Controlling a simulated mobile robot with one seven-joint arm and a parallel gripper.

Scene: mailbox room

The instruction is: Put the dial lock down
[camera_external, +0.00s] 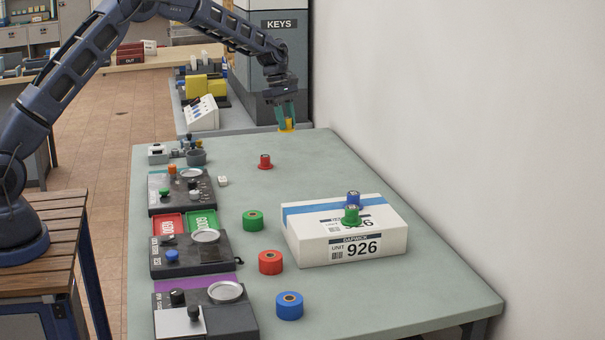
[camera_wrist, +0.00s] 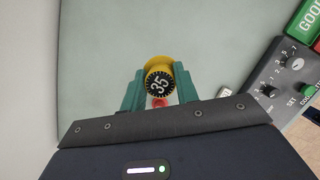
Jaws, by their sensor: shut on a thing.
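The dial lock (camera_wrist: 158,77) is yellow with a black face that reads 35. My gripper (camera_wrist: 157,88) is shut on it, with one teal finger on each side. In the external view the yellow lock (camera_external: 286,126) shows below the fingers of my gripper (camera_external: 286,110), at the far right end of the grey-green table (camera_external: 225,285). I cannot tell whether its underside touches the table top.
A red knob-like piece (camera_external: 265,162) stands nearer on the table. A white box (camera_external: 350,245) carries blue and green pieces. Green (camera_external: 253,221), red (camera_external: 270,262) and blue (camera_external: 289,305) rolls stand left of it. Dark devices (camera_external: 180,190) line the left edge. The far middle is clear.

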